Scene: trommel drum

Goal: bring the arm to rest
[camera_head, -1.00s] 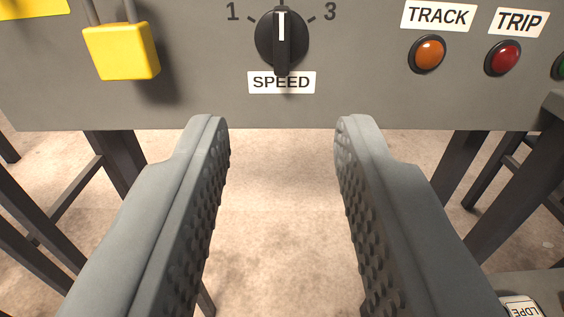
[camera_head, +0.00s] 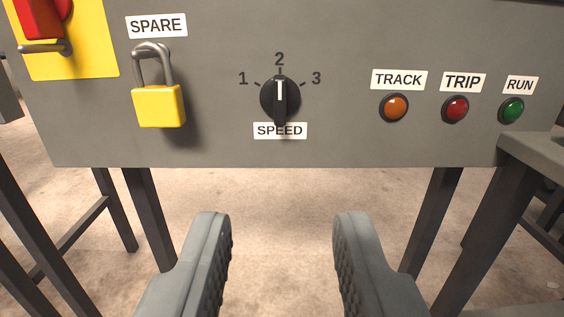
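My gripper (camera_head: 283,222) is open and empty, with its two grey padded fingers spread apart at the bottom of the view. It is in front of and below the grey control panel (camera_head: 350,140). On the panel, the black SPEED knob (camera_head: 280,98) has its white mark pointing up at 2. The fingers touch nothing that I can see, and bare floor shows between them.
A yellow padlock (camera_head: 159,106) hangs under the SPARE label. A red switch handle (camera_head: 42,17) on a yellow plate is at upper left. Orange, red and green lamps are at right. Dark legs stand below, and a grey ledge (camera_head: 535,152) juts out at right.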

